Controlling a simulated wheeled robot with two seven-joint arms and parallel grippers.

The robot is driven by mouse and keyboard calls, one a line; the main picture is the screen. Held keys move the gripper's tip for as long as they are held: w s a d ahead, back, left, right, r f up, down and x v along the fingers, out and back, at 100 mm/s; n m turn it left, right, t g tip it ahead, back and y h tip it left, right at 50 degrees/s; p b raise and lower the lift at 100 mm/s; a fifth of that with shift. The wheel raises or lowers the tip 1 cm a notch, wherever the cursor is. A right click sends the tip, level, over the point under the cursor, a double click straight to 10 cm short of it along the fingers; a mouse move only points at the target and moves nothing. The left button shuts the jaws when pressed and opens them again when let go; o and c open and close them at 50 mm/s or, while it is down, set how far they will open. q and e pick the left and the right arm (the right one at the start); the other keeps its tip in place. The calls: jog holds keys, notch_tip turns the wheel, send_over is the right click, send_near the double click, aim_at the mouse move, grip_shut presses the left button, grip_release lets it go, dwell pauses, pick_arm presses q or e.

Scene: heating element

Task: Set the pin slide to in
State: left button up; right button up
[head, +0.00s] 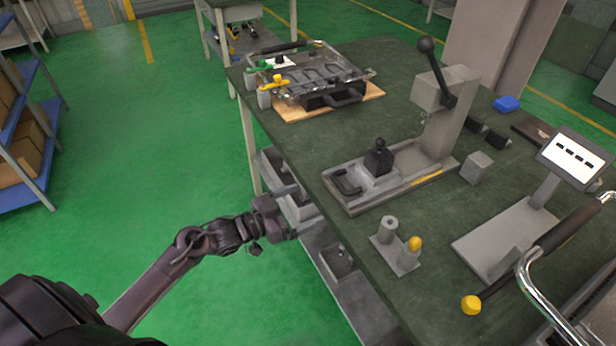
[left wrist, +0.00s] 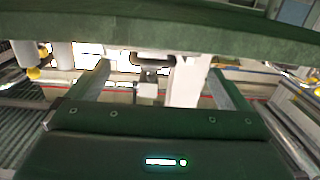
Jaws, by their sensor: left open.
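A long grey fixture (head: 405,180) lies on the green-topped workbench (head: 420,235). On its track sits a dark sliding block with a black knob (head: 378,157), which looks like the pin slide. A black loop handle (head: 347,184) is at the fixture's near-left end, and a grey column with a black ball lever (head: 432,88) stands at its other end. Whether the slide is in or out I cannot tell. My left gripper (head: 292,196) is beside the bench's left edge, short of the fixture and touching no part of it.
A clear-topped fixture on a wooden board (head: 376,91) sits at the back. Two small posts, one yellow-topped (head: 414,243), stand near the front edge. A tablet on a stand (head: 573,158) is at right. The bench edge crosses the top of the left wrist view (left wrist: 130,40).

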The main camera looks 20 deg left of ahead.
aim_at(336, 187)
pick_arm(q)
jog(key=shift+m+h, duration=0.4)
jog(key=shift+h, duration=0.1)
jog(key=w+d+r, duration=0.3)
jog(key=shift+w+d, duration=0.2)
jog(key=shift+d, duration=0.05)
jog(key=shift+p+x, duration=0.3)
jog(key=shift+x, duration=0.8)
jog(key=shift+w+d+f, duration=0.15)
jog(key=shift+w+d, duration=0.1)
jog(key=shift+w, duration=0.2)
jog(key=c, duration=1.4)
jog(key=shift+o, duration=0.2)
jog(key=shift+w+d+f, duration=0.1)
jog(key=shift+w+d, duration=0.2)
jog(key=shift+w, duration=0.1)
jog(key=shift+b+x, duration=0.8)
jog(key=shift+x, duration=0.85)
pick_arm(e)
jog(key=shift+s+d+f, duration=0.4)
jog(key=shift+d+f, duration=0.15)
jog(key=shift+f, duration=0.1)
